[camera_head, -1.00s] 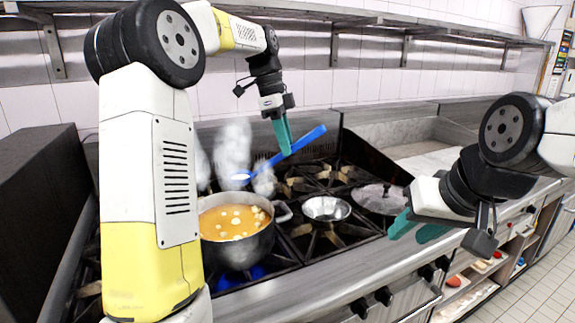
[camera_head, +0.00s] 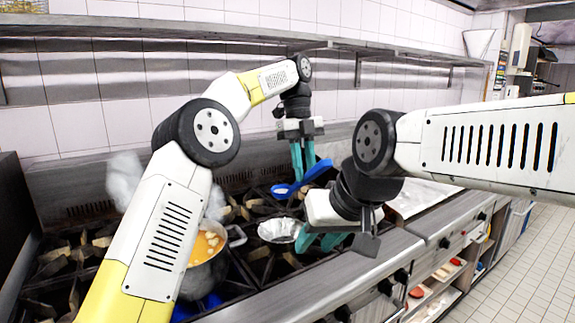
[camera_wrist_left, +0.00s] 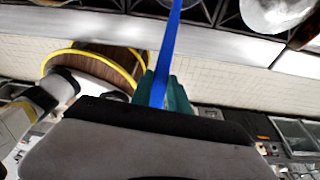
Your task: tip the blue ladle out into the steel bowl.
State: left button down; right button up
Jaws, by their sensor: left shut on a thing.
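The blue ladle (camera_head: 315,171) is held by its handle between the teal fingers of my left gripper (camera_head: 303,177). Its scoop (camera_head: 282,191) hangs to the left of the fingers, with something pale in it. The steel bowl (camera_head: 278,230) sits on the stove, below the scoop in the picture; the scoop appears above and behind it. In the left wrist view the blue handle (camera_wrist_left: 172,35) runs up from between the fingers. My right gripper (camera_head: 318,242) is open and empty, low at the bowl's right; whether it touches the rim I cannot tell.
A steaming pot of orange soup (camera_head: 208,247) stands left of the bowl, partly hidden by my left arm. Black burner grates (camera_head: 240,268) surround the bowl. A shelf (camera_head: 200,30) runs along the wall. The glass lid seen earlier is hidden by my right arm.

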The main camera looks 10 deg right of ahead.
pick_arm(q)
jog(key=shift+f, duration=1.4)
jog(key=s+a+f+m+t+h, duration=0.2)
jog(key=a+f+h, duration=0.7)
jog(key=h, duration=0.5)
jog(key=shift+s+a+f+m+t+h, duration=0.3)
jog(key=shift+s+a+t+h, duration=0.25)
jog(key=shift+a, duration=0.7)
jog(key=shift+s, duration=0.1)
